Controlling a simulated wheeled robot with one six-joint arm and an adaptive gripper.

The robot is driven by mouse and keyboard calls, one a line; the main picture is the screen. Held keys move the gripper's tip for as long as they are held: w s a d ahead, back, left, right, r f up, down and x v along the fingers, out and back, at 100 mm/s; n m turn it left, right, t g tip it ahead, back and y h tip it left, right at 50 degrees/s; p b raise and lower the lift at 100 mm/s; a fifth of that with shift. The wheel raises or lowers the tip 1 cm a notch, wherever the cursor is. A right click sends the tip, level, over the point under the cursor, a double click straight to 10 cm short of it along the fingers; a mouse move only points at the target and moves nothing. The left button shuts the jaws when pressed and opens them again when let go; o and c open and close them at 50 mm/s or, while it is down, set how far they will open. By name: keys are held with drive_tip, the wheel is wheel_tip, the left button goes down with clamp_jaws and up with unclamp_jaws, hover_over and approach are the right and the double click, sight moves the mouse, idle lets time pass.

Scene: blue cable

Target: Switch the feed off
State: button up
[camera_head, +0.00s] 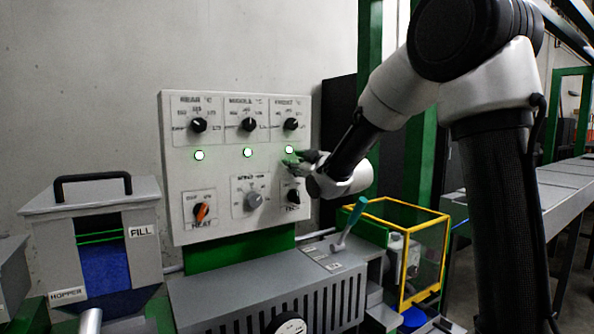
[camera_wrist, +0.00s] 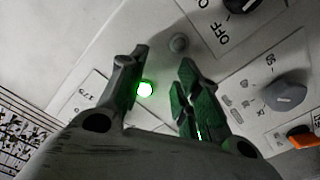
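The feed switch is a black knob (camera_head: 293,196) at the lower right of the upright control panel (camera_head: 232,222). The gripper and wrist are close beside it in the head view. In the wrist view a black knob (camera_wrist: 240,4) with an OFF label is at the top edge, partly cut off; its pointer setting is not clear. My gripper (camera_head: 300,160) is just above the feed knob in the head view, near a lit green lamp (camera_head: 289,150). In the wrist view my gripper (camera_wrist: 164,60) has its fingers apart, with nothing between them but the panel and the lamp (camera_wrist: 145,89) behind.
An orange heat knob (camera_head: 201,212) and grey speed knob (camera_head: 253,200) are left of the feed knob. Three black temperature knobs line the top. A yellow-framed guard (camera_head: 407,302) is at right, a hopper (camera_head: 147,190) at left.

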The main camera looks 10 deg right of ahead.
drive_tip(key=m, duration=0.4)
approach(298, 193)
drive_tip(key=w, duration=0.2)
drive_tip(key=x, duration=0.7)
drive_tip(key=shift+w+a, duration=0.15)
drive_tip(key=shift+a, duration=0.3)
clamp_jaws()
